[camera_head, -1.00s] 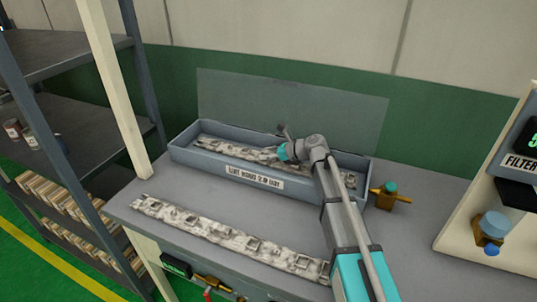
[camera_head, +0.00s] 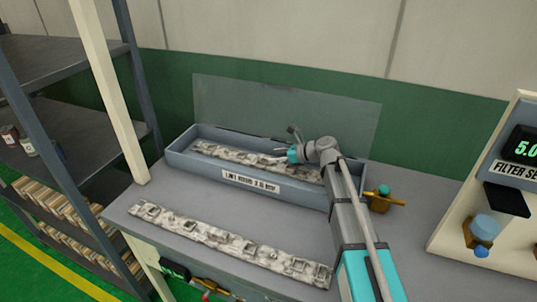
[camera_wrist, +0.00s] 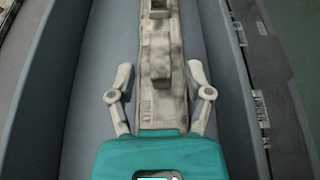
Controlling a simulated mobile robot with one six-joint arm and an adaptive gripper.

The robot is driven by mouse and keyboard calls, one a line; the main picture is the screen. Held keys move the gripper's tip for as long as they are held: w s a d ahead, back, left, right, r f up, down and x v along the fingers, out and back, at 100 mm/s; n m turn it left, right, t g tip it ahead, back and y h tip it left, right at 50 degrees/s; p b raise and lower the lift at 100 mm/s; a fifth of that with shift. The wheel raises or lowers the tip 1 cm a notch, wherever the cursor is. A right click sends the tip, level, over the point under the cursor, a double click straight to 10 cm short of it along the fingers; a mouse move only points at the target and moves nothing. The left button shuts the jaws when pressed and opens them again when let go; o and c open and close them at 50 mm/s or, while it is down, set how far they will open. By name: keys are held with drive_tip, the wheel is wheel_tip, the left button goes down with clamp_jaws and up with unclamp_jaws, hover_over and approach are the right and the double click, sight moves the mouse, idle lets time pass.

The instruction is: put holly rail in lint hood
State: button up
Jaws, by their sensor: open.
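The lint hood appears to be the long blue-grey open box (camera_head: 205,172) with a clear raised lid and a blurred front label. A pale, mottled rail (camera_head: 225,153) lies lengthwise inside it; the wrist view shows this rail (camera_wrist: 160,100) too. A second similar rail (camera_head: 225,240) lies on the bench in front of the box. I cannot read which is the holly rail. My gripper (camera_head: 284,154) is in the box, at the rail there. In the wrist view its open fingers (camera_wrist: 160,72) stand either side of that rail, with gaps visible. My arm hides the rail's right part.
A brass fitting with a teal knob (camera_head: 383,194) stands right of the box. A filter panel (camera_head: 500,190) stands at the far right. A shelf rack (camera_head: 70,130) and cream post (camera_head: 110,90) are on the left. Bare bench (camera_head: 190,196) lies between the box and front rail.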

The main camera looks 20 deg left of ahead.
drive_tip(key=p+v, duration=0.2)
drive_tip(key=v, duration=0.4)
drive_tip(key=shift+d+r, duration=0.2)
drive_tip(key=shift+d, duration=0.05)
idle(1.1)
